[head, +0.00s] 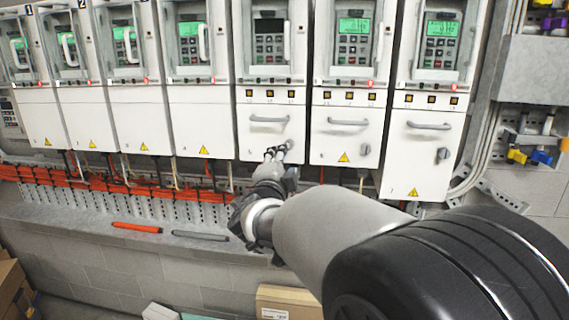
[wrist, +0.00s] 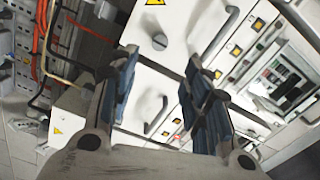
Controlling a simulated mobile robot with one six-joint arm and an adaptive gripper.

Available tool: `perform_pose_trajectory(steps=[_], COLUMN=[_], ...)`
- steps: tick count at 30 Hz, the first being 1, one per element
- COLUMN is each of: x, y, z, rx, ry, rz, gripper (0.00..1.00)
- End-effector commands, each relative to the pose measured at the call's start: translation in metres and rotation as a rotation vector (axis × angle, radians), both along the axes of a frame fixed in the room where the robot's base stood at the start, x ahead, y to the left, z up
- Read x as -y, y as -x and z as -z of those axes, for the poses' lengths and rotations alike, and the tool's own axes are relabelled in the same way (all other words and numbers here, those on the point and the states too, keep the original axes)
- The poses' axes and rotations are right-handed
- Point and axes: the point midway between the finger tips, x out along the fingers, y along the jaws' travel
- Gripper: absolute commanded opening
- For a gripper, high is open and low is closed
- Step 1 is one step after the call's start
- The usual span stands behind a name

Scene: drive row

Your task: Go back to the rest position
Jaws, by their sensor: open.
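My gripper (head: 277,154) is in front of the lower right part of the fifth drive cabinet (head: 258,140), whose display is dark. Its fingers hide that corner of the door. In the wrist view my gripper (wrist: 165,85) shows two blue-padded fingers spread apart, with nothing between them but the white doors behind. A round dark knob (wrist: 160,41) shows beyond the fingertips on a white door. I cannot tell whether the fingers touch the cabinet.
A row of white drive cabinets (head: 346,130) lines the wall, several with lit green displays. Orange cables (head: 105,183) run below. A ledge holds a red tool (head: 137,227) and a grey one (head: 200,236). A cardboard box (head: 288,300) stands below my arm.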

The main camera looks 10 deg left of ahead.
Motion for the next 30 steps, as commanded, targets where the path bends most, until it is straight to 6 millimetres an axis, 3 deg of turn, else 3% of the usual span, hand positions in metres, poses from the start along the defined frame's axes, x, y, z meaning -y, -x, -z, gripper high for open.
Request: perform_pose_trajectory(steps=[5,8,11,14,18,24,27,30], x=[0.012,0.029,0.053,0.081,0.126,0.186,0.207,0.221], y=[0.012,0.038,0.083,0.14,0.228,0.342,0.385,0.413], z=[-0.012,-0.018,-0.01,0.013,0.059,0.121,0.143,0.156], rx=[-0.037,-0.106,-0.207,-0.328,-0.518,-0.786,-0.895,-0.969], ry=[0.071,0.193,0.365,0.549,0.778,1.004,1.067,1.103], rz=[-0.068,-0.172,-0.297,-0.413,-0.547,-0.678,-0.722,-0.75], gripper=[0.44,0.44,0.44,0.44,0.44,0.44,0.44,0.44])
